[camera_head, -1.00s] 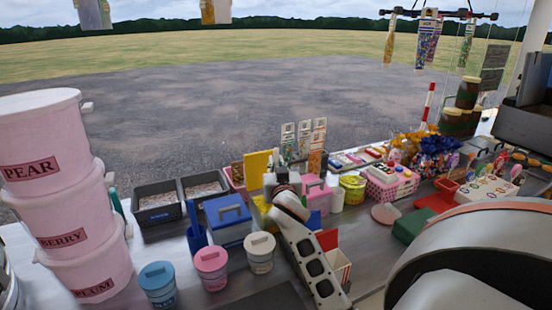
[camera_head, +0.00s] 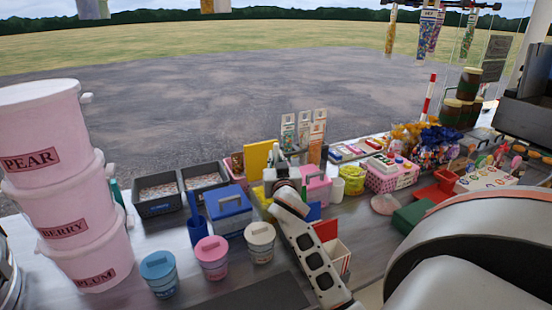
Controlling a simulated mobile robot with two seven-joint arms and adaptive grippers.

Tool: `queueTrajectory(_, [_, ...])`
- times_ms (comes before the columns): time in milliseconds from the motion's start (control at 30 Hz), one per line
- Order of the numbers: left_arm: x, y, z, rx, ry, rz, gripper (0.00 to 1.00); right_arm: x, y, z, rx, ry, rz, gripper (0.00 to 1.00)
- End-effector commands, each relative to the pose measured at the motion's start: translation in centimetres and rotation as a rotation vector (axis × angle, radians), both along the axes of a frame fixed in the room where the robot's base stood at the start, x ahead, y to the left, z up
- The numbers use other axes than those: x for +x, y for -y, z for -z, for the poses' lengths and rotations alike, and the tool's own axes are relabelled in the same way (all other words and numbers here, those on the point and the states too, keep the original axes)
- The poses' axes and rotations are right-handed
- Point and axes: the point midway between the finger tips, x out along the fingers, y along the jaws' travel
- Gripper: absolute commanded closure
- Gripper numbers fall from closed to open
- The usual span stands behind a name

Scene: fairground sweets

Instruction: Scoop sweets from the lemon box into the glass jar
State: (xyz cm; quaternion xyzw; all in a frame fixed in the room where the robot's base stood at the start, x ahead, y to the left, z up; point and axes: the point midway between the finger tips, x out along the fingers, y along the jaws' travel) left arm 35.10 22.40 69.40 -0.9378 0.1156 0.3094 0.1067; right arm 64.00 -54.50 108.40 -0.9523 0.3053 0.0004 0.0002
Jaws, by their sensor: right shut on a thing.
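A yellow panel (camera_head: 258,158) stands upright mid-table, apparently the raised lid of the lemon box; a little yellow also shows low beside my right gripper, and the box's inside is hidden. My right gripper (camera_head: 280,168) reaches in from the lower right, just in front of this panel. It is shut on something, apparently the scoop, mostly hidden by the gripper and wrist. I cannot tell whether it holds sweets. I cannot pick out the glass jar for certain. My left gripper is not in view.
Left of the gripper stand a blue box (camera_head: 229,212) and two dark trays (camera_head: 160,208). In front are a pink tub (camera_head: 211,250), a cream tub (camera_head: 260,233) and a blue tub (camera_head: 157,264). Stacked pink buckets (camera_head: 68,219) block the left. A red-and-white carton (camera_head: 338,258) stands right of my forearm.

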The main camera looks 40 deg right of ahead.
Motion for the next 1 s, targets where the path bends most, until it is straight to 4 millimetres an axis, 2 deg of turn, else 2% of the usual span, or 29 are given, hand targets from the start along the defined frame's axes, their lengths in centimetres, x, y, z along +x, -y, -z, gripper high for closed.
queueTrajectory(167, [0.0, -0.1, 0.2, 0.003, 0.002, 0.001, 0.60, 0.0, 0.0, 0.2, 0.000, 0.001, 0.000, 1.00])
queueTrajectory(1000, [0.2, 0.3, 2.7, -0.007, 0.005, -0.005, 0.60, -0.3, -0.1, 4.1, 0.001, 0.001, 0.000, 1.00])
